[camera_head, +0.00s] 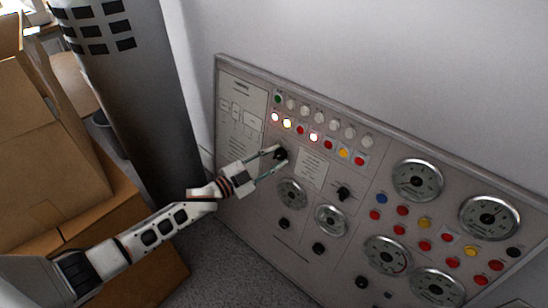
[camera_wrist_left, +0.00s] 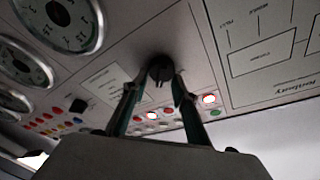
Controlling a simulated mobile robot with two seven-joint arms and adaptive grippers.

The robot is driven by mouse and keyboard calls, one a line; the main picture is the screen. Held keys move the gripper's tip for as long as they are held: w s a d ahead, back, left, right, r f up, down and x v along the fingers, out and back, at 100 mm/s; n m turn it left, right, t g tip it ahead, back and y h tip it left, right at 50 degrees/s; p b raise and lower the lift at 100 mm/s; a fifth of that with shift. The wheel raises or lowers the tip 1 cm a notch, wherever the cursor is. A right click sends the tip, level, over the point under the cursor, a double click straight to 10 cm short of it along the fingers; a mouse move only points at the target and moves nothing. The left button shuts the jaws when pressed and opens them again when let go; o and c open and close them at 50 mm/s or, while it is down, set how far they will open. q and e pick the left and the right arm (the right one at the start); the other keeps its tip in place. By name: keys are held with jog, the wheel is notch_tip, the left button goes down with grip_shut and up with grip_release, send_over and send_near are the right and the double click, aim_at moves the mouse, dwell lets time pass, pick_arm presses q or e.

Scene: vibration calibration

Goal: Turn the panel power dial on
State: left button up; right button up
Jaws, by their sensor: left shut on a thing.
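The control panel (camera_head: 330,185) is a grey board on the wall with knobs, gauges and rows of lamps. My left gripper (camera_head: 277,157) reaches in from the left, its two fingers on either side of a black dial (camera_head: 281,153) below the lit lamps. In the left wrist view the fingers (camera_wrist_left: 158,92) are closed on this black dial (camera_wrist_left: 159,68). Parts of the dial are hidden by the fingertips. Another black knob (camera_head: 343,193) sits to the right, with no gripper at it. My right gripper is not in view.
Several gauges, such as this one (camera_head: 417,180), and rows of red, yellow and blue buttons fill the panel's right part. Some lamps (camera_head: 287,124) are lit. Cardboard boxes (camera_head: 60,160) and a grey cylinder (camera_head: 135,90) stand left of the panel.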

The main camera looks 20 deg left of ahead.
pick_arm(q)
jog(key=shift+m, duration=0.4)
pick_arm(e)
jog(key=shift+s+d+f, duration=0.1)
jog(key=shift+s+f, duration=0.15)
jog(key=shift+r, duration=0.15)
pick_arm(q)
jog(key=o, duration=1.1)
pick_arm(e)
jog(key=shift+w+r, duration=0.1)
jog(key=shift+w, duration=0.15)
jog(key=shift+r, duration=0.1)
pick_arm(q)
jog(key=v, duration=1.2)
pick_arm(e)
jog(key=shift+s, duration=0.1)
